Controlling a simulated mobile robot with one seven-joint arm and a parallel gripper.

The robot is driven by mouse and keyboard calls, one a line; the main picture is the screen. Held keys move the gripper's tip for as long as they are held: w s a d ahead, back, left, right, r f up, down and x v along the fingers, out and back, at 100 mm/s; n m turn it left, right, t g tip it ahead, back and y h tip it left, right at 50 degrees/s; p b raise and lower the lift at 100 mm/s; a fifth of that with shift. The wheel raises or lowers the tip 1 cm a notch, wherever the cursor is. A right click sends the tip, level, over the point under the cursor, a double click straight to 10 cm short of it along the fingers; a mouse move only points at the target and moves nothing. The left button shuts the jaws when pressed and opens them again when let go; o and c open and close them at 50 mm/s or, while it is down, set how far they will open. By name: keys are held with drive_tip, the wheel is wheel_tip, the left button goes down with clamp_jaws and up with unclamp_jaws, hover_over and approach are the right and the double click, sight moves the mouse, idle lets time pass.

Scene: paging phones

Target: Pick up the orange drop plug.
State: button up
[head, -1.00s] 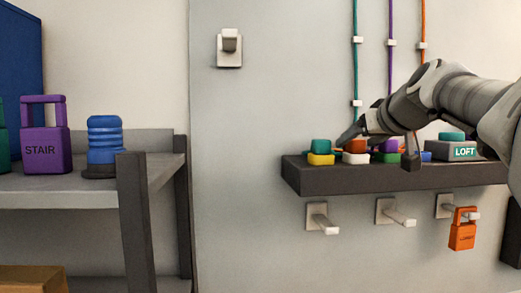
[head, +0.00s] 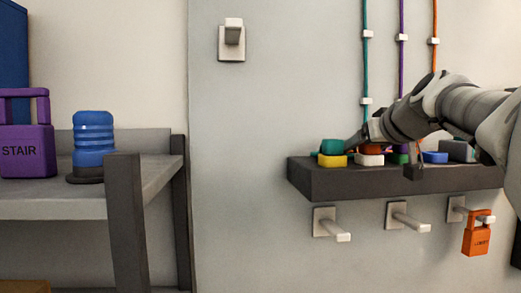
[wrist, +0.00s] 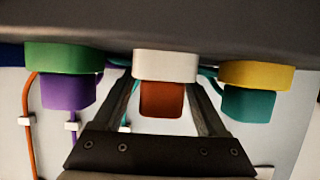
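The orange drop plug (wrist: 162,98) sits on a white base (wrist: 165,65) in the middle of the wrist view, which looks upside down. My gripper (wrist: 161,85) is open, with one finger on each side of the plug and small gaps visible. In the head view, the plug (head: 371,150) shows only partly behind my gripper (head: 358,143), on its white base (head: 369,160) on the dark wall shelf (head: 380,183).
The teal plug (head: 331,146) on its yellow base (head: 333,161) stands left. A purple plug (wrist: 68,91) on a green base (wrist: 64,57) stands on the other side. Pegs and an orange tag (head: 476,236) are below the shelf. A side shelf (head: 60,205) holds a purple STAIR block.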

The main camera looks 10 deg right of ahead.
clamp_jaws()
drive_tip(key=shift+r, duration=0.1)
drive_tip(key=shift+r, duration=0.45)
drive_tip(key=r, duration=0.3)
drive_tip(key=shift+w+d+r+p, duration=0.15)
drive_tip(key=shift+d+r+p, duration=0.05)
drive_tip(key=shift+r+p, duration=0.1)
drive_tip(key=w+d+r+p, duration=0.1)
drive_tip(key=d+r, duration=0.1)
drive_tip(key=d, duration=0.1)
drive_tip(key=w+d+r+p, duration=0.1)
drive_tip(key=w+d+r, duration=0.1)
drive_tip(key=d, duration=0.2)
drive_tip(key=w+d+r+p, duration=0.1)
drive_tip(key=d+r, duration=0.1)
drive_tip(key=d, duration=0.1)
drive_tip(key=shift+w+d+r, duration=0.15)
drive_tip(key=shift+d, duration=0.05)
drive_tip(key=shift+p, duration=0.3)
drive_tip(key=shift+r+p, duration=0.45)
